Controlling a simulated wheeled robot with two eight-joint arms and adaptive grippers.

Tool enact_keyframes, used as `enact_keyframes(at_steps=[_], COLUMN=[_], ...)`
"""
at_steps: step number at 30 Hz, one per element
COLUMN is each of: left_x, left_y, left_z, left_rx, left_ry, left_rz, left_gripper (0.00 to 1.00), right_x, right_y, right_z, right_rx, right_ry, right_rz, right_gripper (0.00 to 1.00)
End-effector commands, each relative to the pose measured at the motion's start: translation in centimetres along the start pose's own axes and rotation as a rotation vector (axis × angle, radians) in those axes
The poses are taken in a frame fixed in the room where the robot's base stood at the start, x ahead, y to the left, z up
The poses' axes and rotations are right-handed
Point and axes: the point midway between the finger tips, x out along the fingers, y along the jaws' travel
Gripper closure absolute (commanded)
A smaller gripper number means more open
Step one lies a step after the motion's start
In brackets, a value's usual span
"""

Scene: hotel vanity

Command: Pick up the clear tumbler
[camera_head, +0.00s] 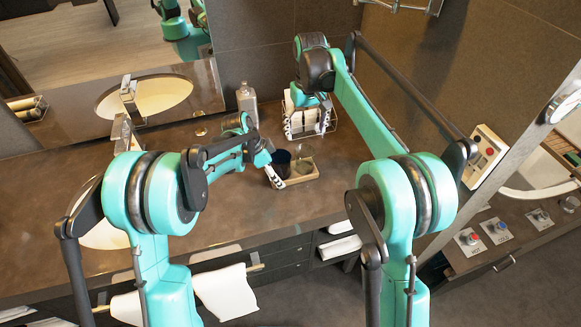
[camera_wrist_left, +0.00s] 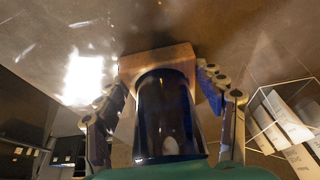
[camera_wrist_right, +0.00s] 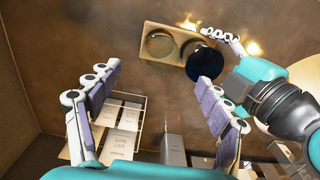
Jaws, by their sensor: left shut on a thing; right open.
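The clear tumbler (camera_wrist_right: 158,45) stands in the left well of a tan tray (camera_wrist_right: 148,28) in the right wrist view. In the head view it is hard to make out in the tray (camera_head: 304,173). My left gripper (camera_head: 272,170) is shut on a dark blue tumbler (camera_wrist_left: 168,115), with fingers on both sides of it in the left wrist view. The blue tumbler also shows beside the clear one in the right wrist view (camera_wrist_right: 205,60); I cannot tell if it is lifted. My right gripper (camera_wrist_right: 155,95) is open and empty, apart from the clear tumbler.
A wire rack (camera_head: 322,122) with white packets stands behind the tray, close under my right gripper. A grey bottle (camera_head: 246,102) stands left of the rack. A sink tap (camera_head: 124,132) is at the left. The brown counter (camera_head: 225,215) is bare in front of the tray.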

Motion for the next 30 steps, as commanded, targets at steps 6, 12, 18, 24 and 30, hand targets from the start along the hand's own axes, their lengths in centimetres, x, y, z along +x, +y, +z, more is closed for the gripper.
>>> enact_keyframes(at_steps=[6,12,18,24,30], left_x=[0.0,0.0,0.0,0.0,0.0], left_y=[0.0,0.0,-0.1,-0.1,-0.1], left_z=[0.0,0.0,0.0,0.0,0.0], left_rx=[0.0,0.0,0.0,0.0,0.0], left_ry=[0.0,0.0,0.0,0.0,0.0], left_rz=[-0.001,-0.001,-0.001,-0.001,-0.001], left_gripper=[0.64,0.64,0.64,0.64,0.64], right_x=[0.7,1.4,2.0,2.3,5.1], right_y=[-0.2,-0.3,-0.5,-0.5,-0.5], right_z=[-0.2,-0.5,-0.6,-0.7,-0.7], right_rx=[0.456,0.955,1.351,1.55,1.584], right_ry=[0.001,0.001,0.001,0.001,0.001], right_rz=[0.0,0.0,-0.001,-0.001,-0.001], right_gripper=[0.22,0.22,0.22,0.22,0.22])
